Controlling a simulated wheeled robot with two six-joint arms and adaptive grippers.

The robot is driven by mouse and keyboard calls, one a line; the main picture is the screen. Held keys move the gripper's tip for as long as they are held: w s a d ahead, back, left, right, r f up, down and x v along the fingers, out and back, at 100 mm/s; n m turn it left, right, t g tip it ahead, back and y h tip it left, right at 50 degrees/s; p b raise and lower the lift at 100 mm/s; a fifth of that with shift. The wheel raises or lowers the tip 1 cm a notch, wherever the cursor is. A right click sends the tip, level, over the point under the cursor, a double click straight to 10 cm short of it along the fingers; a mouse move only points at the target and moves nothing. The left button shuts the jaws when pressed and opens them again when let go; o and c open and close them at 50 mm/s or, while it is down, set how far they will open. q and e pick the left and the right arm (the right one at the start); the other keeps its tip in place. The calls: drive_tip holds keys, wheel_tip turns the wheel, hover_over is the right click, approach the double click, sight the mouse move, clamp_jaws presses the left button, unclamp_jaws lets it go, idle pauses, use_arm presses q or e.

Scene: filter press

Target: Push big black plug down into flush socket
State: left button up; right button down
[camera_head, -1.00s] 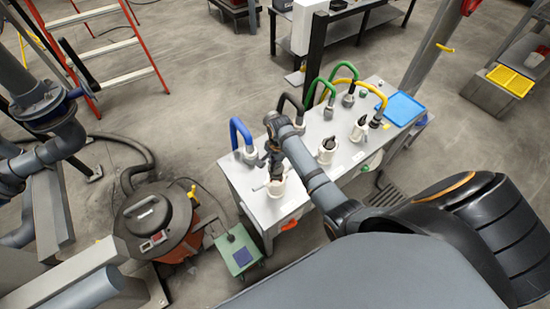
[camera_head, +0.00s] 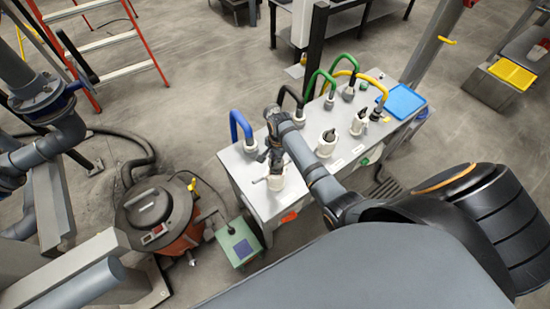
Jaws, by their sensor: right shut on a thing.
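My right gripper (camera_head: 275,163) is at the near left end of the light grey bench, pointing down over the leftmost white socket (camera_head: 277,183). It is shut on a dark thing that appears to be the big black plug, mostly hidden by the gripper and arm. I cannot tell how deep the plug sits in the socket. Two other white sockets stand to the right along the bench, one in the middle (camera_head: 325,148) and one farther right (camera_head: 355,129), each with a dark piece in its top. My left gripper is not in view.
Blue (camera_head: 239,123), black (camera_head: 291,97), green and yellow hoses arch along the bench's back edge. A blue tray (camera_head: 401,102) lies at its right end. A round drum with an orange body (camera_head: 180,242) and a green box (camera_head: 238,243) stand on the floor left of the bench.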

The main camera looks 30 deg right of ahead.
drive_tip(key=shift+f+b, duration=0.65)
drive_tip(key=shift+f, duration=0.9)
drive_tip(key=c, duration=1.3)
unclamp_jaws()
drive_tip(key=shift+c, duration=0.2)
wheel_tip(320, 180, up, 12)
drive_tip(key=s, duration=0.1)
drive_tip(key=shift+d, duration=0.25)
